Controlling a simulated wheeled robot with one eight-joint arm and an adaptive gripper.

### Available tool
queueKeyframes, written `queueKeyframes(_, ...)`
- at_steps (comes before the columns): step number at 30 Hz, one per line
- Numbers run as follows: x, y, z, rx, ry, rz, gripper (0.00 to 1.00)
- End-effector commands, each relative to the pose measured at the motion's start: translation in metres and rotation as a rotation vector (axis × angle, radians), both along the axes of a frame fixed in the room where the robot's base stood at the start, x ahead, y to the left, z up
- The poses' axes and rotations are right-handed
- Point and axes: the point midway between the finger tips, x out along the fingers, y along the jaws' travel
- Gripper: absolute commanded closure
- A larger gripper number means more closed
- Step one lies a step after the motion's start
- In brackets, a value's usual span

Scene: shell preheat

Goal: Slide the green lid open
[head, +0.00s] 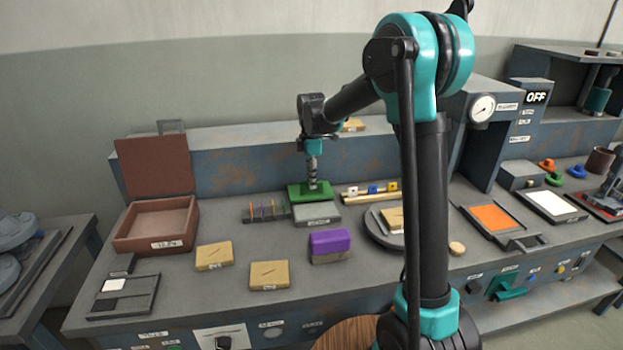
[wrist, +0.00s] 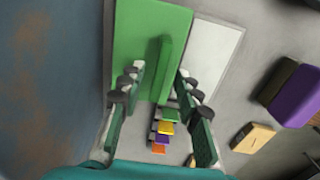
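The green lid (head: 300,197) lies flat towards the back of the bench, behind a grey box (head: 316,214). In the wrist view the lid (wrist: 130,40) is a long green plate with a raised green ridge (wrist: 163,65) along it. My gripper (head: 313,186) points down over the lid. In the wrist view my gripper (wrist: 160,80) is open, with one finger on each side of the ridge and gaps to both. Whether the fingertips touch the lid is unclear. A pale panel (wrist: 212,55) lies right beside the lid in the wrist view.
A rack with coloured pieces (head: 265,210) stands left of the lid. A rail with small blocks (head: 370,191) is to the right. A purple block (head: 330,242) and tan blocks (head: 214,256) lie in front. An open brown box (head: 157,228) stands at left.

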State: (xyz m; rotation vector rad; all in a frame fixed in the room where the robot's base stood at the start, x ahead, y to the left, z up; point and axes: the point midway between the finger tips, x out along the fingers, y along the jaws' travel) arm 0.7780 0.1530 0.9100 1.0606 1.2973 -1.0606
Motion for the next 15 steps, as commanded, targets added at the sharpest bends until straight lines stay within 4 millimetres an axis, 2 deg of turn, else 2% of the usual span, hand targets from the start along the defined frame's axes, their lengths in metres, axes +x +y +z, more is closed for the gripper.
queueKeyframes(8,0.0,0.0,0.004,0.0,0.0,0.0,0.67)
queueKeyframes(11,0.0,0.0,0.016,0.0,0.0,0.0,0.67)
queueKeyframes(15,0.0,0.0,0.042,0.0,0.0,0.0,0.67)
